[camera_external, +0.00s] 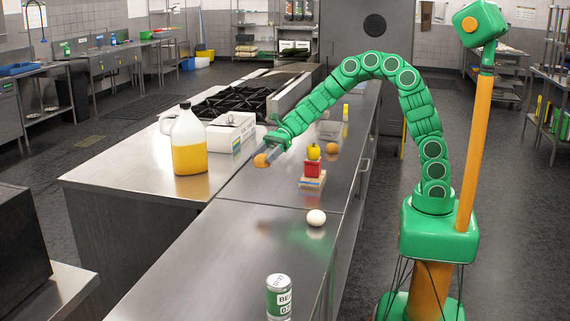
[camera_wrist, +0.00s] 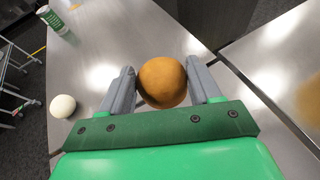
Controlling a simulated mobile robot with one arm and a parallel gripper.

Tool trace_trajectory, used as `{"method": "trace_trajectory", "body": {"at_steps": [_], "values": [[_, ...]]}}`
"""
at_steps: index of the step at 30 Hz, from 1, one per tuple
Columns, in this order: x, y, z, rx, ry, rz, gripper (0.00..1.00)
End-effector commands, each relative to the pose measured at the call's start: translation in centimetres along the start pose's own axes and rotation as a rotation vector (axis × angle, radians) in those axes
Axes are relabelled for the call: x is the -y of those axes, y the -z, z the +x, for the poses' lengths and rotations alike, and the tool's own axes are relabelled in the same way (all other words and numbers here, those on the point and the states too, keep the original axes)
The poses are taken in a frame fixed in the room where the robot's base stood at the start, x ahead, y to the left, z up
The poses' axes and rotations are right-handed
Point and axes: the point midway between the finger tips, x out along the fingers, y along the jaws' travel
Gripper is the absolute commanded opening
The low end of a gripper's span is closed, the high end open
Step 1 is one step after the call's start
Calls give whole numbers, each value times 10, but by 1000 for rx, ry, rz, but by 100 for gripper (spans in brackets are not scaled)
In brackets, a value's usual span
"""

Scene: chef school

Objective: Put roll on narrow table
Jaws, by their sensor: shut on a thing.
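My gripper (camera_external: 266,154) is shut on a round brown roll (camera_external: 261,160). In the wrist view the roll (camera_wrist: 162,82) sits between the two grey fingers of my gripper (camera_wrist: 164,84). The long narrow steel table (camera_external: 250,238) runs along the right side of the wider steel counter (camera_external: 120,175). The roll appears over the narrow table near its seam with the counter. I cannot tell whether the roll touches the steel.
A juice jug (camera_external: 188,142) and white box (camera_external: 231,133) are on the counter.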

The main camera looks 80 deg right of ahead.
Motion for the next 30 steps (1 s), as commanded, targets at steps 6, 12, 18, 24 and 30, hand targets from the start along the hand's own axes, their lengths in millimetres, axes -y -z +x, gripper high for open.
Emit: {"method": "trace_trajectory", "body": {"at_steps": [6, 12, 18, 24, 30], "values": [[20, 21, -52, 6, 94, 45, 33], [32, 41, -97, 6, 177, 82, 33], [38, 57, -141, 11, 256, 115, 33], [39, 74, -182, 12, 333, 146, 33], [37, 90, -221, 15, 409, 176, 33]]}}
